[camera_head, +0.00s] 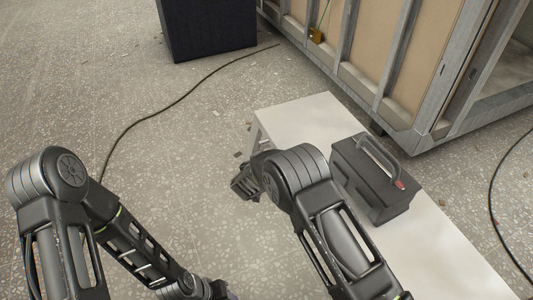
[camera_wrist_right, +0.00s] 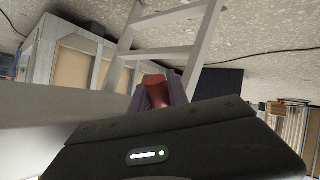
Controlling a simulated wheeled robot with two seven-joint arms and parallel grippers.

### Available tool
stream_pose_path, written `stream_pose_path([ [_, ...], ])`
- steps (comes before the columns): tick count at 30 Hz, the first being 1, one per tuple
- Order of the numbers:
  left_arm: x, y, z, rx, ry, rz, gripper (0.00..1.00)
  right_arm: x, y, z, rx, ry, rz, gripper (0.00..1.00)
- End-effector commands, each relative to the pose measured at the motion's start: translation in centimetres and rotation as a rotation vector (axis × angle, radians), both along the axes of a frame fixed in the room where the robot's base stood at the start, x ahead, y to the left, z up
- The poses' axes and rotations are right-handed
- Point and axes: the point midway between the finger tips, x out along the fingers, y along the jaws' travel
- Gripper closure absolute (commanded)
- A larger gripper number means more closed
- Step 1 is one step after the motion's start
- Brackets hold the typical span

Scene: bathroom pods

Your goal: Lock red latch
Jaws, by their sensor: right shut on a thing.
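A dark grey toolbox (camera_head: 372,185) with a raised handle stands on a white table (camera_head: 445,245). A small red latch (camera_head: 399,184) shows at the right end of the toolbox. In the right wrist view my right gripper (camera_wrist_right: 157,90) is shut on a rounded red thing (camera_wrist_right: 157,100). Its fingers hide most of it, so I cannot tell exactly what it is. In the head view my right arm bends to the left of the toolbox, and its fingertips are not clearly visible. My left arm runs out at the bottom edge, and its fingers do not show.
A framed pod wall (camera_head: 400,65) stands behind the table, with a small yellow thing (camera_head: 316,35) on it. A black box (camera_head: 207,25) stands at the back. A black cable (camera_head: 190,90) crosses the open speckled floor. The table's far left end is bare.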

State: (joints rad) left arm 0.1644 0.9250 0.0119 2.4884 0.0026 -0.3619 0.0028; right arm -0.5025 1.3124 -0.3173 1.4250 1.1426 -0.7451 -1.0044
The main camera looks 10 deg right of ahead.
Motion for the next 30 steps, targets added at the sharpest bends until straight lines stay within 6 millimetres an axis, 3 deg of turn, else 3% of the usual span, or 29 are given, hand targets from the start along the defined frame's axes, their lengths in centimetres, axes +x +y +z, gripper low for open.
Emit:
stream_pose_path([
  [7, -0.02, -0.03, -0.07, 0.000, 0.000, 0.000, 0.64, -0.10, 0.06, -0.21, 0.002, 0.003, 0.001, 1.00],
  [8, -0.01, -0.03, -0.07, 0.000, 0.000, 0.000, 0.64, -0.11, 0.05, -0.21, 0.002, 0.003, 0.001, 0.78],
  [15, -0.01, -0.03, -0.07, 0.000, 0.000, 0.000, 0.64, -0.05, 0.02, -0.11, 0.001, 0.001, 0.000, 0.58],
  [30, 0.01, -0.02, 0.54, 0.000, 0.000, 0.000, 0.64, 0.07, -0.52, 0.64, 0.000, -0.001, 0.000, 0.58],
])
